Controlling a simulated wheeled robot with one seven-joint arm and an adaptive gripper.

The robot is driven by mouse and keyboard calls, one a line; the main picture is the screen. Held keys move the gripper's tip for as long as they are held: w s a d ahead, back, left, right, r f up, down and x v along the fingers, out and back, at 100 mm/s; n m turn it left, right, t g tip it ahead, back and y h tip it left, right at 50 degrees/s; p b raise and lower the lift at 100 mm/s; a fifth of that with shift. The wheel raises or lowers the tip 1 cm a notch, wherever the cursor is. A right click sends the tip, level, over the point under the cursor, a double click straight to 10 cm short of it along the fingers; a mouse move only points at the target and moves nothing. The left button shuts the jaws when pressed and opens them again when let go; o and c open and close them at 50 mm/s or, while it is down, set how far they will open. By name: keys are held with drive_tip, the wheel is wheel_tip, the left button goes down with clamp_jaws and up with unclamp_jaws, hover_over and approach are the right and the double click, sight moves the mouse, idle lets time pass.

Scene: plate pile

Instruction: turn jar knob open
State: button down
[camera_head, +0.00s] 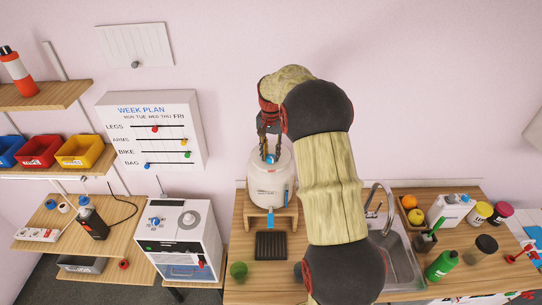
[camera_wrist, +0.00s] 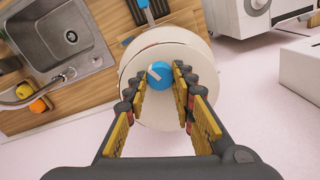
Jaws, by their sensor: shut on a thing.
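The jar (camera_head: 269,180) is a large white container on a small wooden stand (camera_head: 247,212) on the counter. Its blue knob (camera_wrist: 160,75) sits on top of the round pale lid (camera_wrist: 145,110), with a light pointer mark on it. My gripper (camera_wrist: 165,73) comes down over the jar, and its two yellow-padded fingers are shut on the knob from both sides. In the head view the gripper (camera_head: 268,150) is above the lid, and a bit of blue shows between the fingers. A blue tap (camera_head: 270,219) is low on the jar's front.
A dark drip tray (camera_head: 270,246) and a green cup (camera_head: 238,271) are in front of the stand. The sink (camera_head: 398,262) is to the right, partly behind my arm. A white machine (camera_head: 181,240) stands at left. The wall is behind the jar.

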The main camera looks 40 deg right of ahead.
sight(270, 156)
drive_tip(key=n+b, duration=0.1)
drive_tip(key=n, duration=0.5)
drive_tip(key=shift+w, duration=0.1)
drive_tip(key=n+b, duration=0.1)
drive_tip(key=n, duration=0.5)
drive_tip(key=shift+r+n, duration=0.1)
drive_tip(key=shift+n, duration=0.2)
idle(0.3)
drive_tip(key=c, duration=1.5)
unclamp_jaws()
drive_tip(key=shift+a, duration=0.1)
wheel_tip(270, 156, up, 12)
drive_tip(key=shift+f, duration=0.1)
